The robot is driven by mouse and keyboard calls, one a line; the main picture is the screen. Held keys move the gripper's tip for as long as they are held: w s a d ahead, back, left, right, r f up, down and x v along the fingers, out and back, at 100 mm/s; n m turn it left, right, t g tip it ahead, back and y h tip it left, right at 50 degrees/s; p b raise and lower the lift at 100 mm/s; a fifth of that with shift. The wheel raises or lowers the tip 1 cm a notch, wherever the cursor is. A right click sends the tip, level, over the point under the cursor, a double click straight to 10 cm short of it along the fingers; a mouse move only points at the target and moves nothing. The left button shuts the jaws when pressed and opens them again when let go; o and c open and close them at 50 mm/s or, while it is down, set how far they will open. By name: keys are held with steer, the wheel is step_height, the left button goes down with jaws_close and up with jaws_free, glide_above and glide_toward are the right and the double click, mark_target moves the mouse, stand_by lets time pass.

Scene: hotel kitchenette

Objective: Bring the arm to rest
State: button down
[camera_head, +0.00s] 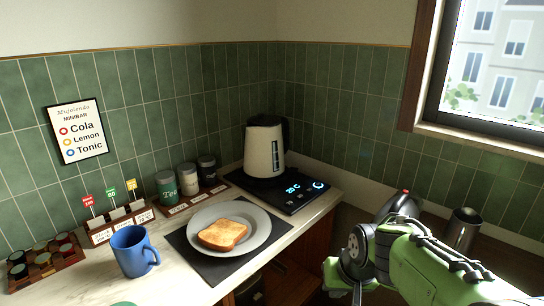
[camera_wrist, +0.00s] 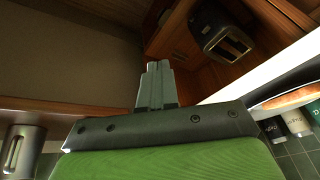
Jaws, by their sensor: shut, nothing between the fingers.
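My gripper (camera_wrist: 157,68) shows in the wrist view with its two grey fingers pressed together and nothing between them. It is in open air, apart from the counter edge and the shelf. In the head view my green arm reaches in from the lower right, off the right side of the counter. The fingertips cannot be made out there.
The counter (camera_head: 185,283) holds a blue mug (camera_head: 133,251), a plate (camera_head: 262,229) with toast (camera_head: 222,234), canisters (camera_head: 188,180) and a kettle (camera_head: 265,148). A steel cup (camera_head: 462,230) stands behind my arm. A toaster (camera_wrist: 228,38) sits in the open shelf below the counter.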

steer(key=s+d+r+t+h, duration=0.1)
steer(key=s+r, duration=0.2)
steer(key=s, duration=0.8)
steer(key=s+d+r+t, duration=0.1)
steer(key=s+r, duration=0.2)
steer(key=s, duration=0.7)
step_height(320, 180, up, 15)
steer(key=p, duration=1.5)
steer(key=shift+a, duration=0.25)
steer(key=shift+f, duration=0.1)
